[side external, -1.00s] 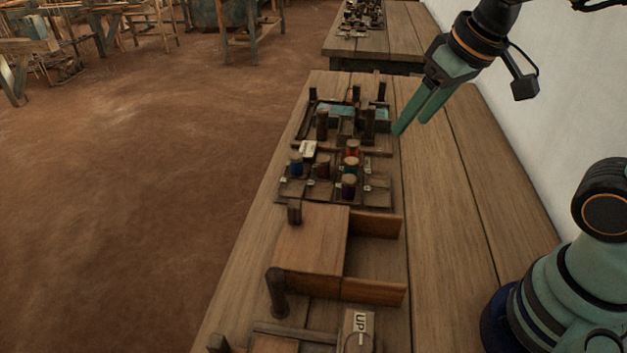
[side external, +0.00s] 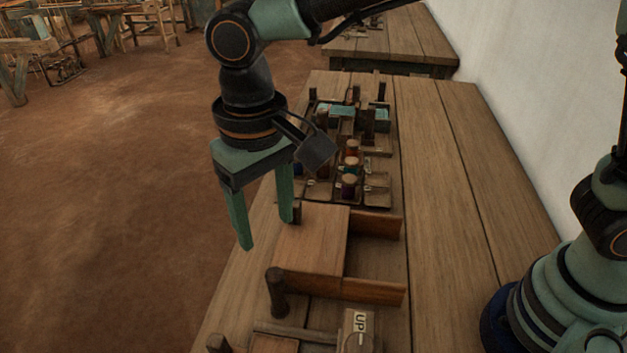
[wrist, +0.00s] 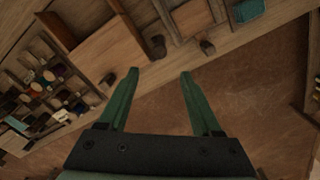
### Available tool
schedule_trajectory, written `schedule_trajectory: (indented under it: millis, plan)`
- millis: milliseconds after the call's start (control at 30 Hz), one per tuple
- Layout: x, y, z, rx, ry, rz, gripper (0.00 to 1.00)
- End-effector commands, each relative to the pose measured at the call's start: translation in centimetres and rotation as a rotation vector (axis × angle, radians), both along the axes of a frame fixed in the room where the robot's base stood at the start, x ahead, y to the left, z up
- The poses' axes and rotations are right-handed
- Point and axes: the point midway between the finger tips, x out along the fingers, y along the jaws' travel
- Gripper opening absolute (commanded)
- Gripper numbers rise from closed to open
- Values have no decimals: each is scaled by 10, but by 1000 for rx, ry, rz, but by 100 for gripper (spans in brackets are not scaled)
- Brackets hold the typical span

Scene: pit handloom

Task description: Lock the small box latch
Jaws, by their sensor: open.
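My gripper (side external: 267,234) is open and empty, with its fingers pointing down above the table's left edge. It is left of a low wooden box (side external: 315,243) with a flat top and an open bay on its right. The fingers also show in the wrist view (wrist: 160,73), apart with nothing between them. The box top (wrist: 105,50) lies up and left of them there. A dark upright peg (side external: 277,293) stands at the box's near left corner and a shorter peg (side external: 297,213) at its far left. I cannot tell which part is the latch.
A block marked "UP" (side external: 359,330) stands at the front, partly cut off. Behind the box is a rack with coloured spools (side external: 350,165), partly hidden by my gripper.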

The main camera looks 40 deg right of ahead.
Motion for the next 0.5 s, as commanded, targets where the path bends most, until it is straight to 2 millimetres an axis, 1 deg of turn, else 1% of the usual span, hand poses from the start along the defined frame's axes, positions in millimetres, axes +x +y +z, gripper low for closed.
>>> schedule_trajectory:
  millis: [300, 500]
  plan:
    - [0, -2, -59, -4, 3, 0, 66]
    - [0, -2, -91, -1, 2, 0, 66]
